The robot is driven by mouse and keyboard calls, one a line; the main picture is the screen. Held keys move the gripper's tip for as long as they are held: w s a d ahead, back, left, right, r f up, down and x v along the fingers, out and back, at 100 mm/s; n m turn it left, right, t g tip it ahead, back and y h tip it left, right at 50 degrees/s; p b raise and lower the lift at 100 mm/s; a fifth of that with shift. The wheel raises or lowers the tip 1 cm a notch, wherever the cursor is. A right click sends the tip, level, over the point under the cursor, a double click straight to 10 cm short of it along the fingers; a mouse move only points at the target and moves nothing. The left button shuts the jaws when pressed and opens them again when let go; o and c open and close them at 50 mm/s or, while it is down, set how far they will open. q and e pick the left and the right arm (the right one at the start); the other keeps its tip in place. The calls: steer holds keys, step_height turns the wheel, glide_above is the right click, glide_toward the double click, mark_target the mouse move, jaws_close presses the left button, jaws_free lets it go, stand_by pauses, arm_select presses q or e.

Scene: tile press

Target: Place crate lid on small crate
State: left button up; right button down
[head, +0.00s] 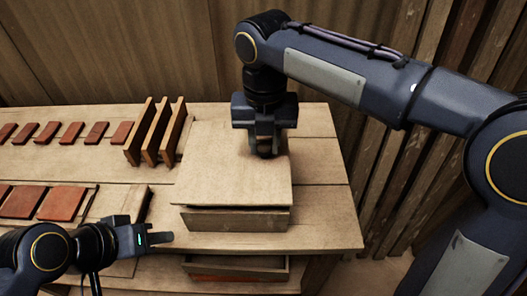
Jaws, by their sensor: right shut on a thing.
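The crate lid (225,170) is a flat, pale wooden panel lying over the small crate (236,220), whose front wall shows below it. The lid's left edge juts past the crate's left side, and a thin dark gap shows under its front edge. I cannot tell whether it touches the rim all round. My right gripper (267,150) points down at the lid's back right part and is shut on the lid; its fingertips are partly hidden. My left gripper (158,238) is at the table's front left, apart from the crate; its jaw opening is unclear.
Upright wooden dividers (158,132) stand left of the lid. Small red tiles (71,132) lie in a row at the back left, and larger red tiles (62,203) lie nearer. An open drawer (236,268) sits below the table's front edge. The table's right end (325,200) is clear.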

steer(key=shift+w+f, duration=0.45)
steer(key=shift+f, duration=0.05)
steer(key=shift+w+f+b, duration=0.15)
steer(key=shift+f, duration=0.8)
steer(key=shift+w+f+b, duration=0.15)
steer(key=shift+f, duration=0.75)
steer(key=shift+f, duration=0.15)
steer(key=c, duration=1.1)
jaws_free()
step_height(320, 180, up, 12)
steer(key=shift+r+p, duration=0.2)
steer(key=shift+p, duration=1)
